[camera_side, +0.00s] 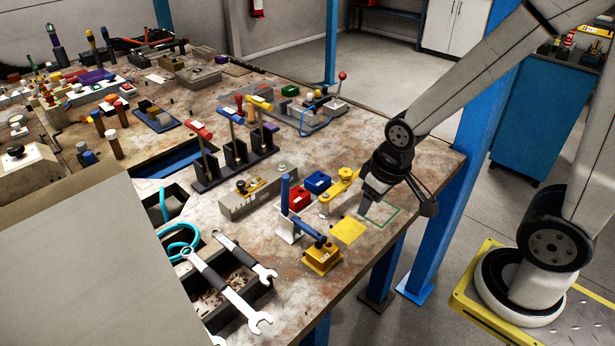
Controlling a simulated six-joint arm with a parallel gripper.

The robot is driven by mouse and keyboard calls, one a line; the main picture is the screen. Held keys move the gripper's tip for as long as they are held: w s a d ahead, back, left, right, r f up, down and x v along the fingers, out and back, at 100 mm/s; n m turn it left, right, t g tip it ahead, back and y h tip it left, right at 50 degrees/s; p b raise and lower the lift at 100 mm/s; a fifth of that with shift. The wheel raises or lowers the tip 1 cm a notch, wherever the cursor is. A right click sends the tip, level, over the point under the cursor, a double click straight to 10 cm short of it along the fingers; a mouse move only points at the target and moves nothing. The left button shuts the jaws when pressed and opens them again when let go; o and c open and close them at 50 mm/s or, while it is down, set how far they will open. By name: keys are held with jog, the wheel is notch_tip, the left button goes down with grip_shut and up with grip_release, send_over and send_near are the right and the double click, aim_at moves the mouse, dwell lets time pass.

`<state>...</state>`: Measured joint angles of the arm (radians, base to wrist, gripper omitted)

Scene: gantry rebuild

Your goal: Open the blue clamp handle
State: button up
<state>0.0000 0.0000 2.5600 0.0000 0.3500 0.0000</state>
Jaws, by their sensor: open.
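A clamp with an upright blue handle (285,191) stands on a light metal base (287,229) near the middle of the table. Beside it, a darker blue bar (307,229) slants down toward a yellow block (322,257); whether this bar belongs to the clamp I cannot tell. My gripper (372,205) is open and points down, close above the table near its right edge. It is right of the blue handle and apart from it. Its fingers are dark and small, and I see nothing held between them.
A green-outlined square (381,214) and a yellow square (348,231) lie by my gripper. Red (299,197) and blue (317,182) blocks and a yellow-knobbed part (341,185) stand between it and the clamp. Wrenches (226,291) lie over dark bins at the front.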

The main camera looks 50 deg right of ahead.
jog(key=shift+o, duration=0.4)
jog(key=shift+w, duration=0.1)
jog(key=n+t+y, duration=0.7)
jog(key=t+y, duration=0.3)
jog(key=t, duration=0.2)
send_near(285, 197)
jog(key=shift+w+a+r, duration=0.4)
jog(key=shift+w+r, duration=0.35)
jog(key=shift+w, duration=0.1)
jog(key=shift+w+a+r, duration=0.35)
jog(key=shift+w+r, duration=0.35)
jog(key=shift+w, duration=0.15)
jog(key=shift+w, duration=0.1)
jog(key=x, duration=0.7)
jog(key=shift+w+a, duration=0.2)
jog(key=shift+w, duration=0.15)
jog(key=shift+r, duration=0.1)
